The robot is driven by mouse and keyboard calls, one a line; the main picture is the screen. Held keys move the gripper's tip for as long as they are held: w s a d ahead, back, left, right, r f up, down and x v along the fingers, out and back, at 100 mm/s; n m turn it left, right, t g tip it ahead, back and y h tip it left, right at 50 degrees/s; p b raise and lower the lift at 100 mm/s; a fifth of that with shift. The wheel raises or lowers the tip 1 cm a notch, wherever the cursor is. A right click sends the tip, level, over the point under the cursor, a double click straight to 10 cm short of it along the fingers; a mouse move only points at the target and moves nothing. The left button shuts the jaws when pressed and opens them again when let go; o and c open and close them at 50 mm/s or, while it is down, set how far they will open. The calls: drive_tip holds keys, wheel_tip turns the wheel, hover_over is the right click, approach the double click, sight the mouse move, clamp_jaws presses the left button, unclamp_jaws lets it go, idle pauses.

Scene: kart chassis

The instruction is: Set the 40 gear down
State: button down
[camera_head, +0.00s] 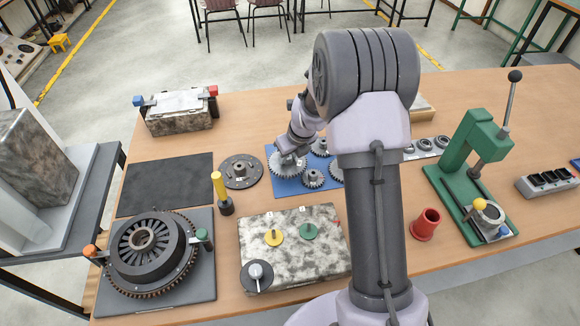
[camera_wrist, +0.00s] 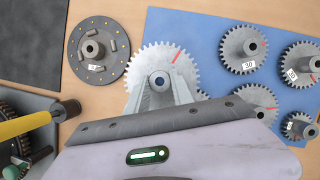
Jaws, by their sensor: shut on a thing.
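My gripper (camera_wrist: 160,95) is shut on a large grey toothed gear (camera_wrist: 143,74) with a red mark near its rim. No number shows on it, so I cannot read whether it is the 40. In the wrist view it overlaps the left edge of the blue mat (camera_wrist: 180,22) and the bare wood. In the head view the held gear (camera_head: 282,167) is at the mat's left part, below my gripper (camera_head: 291,155). I cannot tell if it touches the mat. Several other gears lie on the mat, one labelled 30 (camera_wrist: 243,48).
A dark clutch disc (camera_head: 240,171) lies just left of the mat. A yellow-handled tool (camera_head: 220,186) stands nearby. A stone-patterned block (camera_head: 258,222) with yellow and green knobs is in front. A green press (camera_head: 470,160) and red cup (camera_head: 425,224) stand right. My arm hides part of the table.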

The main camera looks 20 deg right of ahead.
drive_tip(key=w+d, duration=0.1)
drive_tip(key=w, duration=0.3)
drive_tip(key=w+d+b, duration=0.1)
drive_tip(key=w, duration=0.1)
drive_tip(key=shift+w+d+f, duration=0.35)
drive_tip(key=shift+f, duration=0.05)
wheel_tip(320, 180, down, 4)
drive_tip(key=shift+w+r+b, duration=0.1)
drive_tip(key=shift+r+b, duration=0.1)
drive_tip(key=shift+b, duration=0.95)
drive_tip(key=shift+r, duration=0.15)
drive_tip(key=c, duration=1.1)
unclamp_jaws()
drive_tip(key=shift+f, duration=0.2)
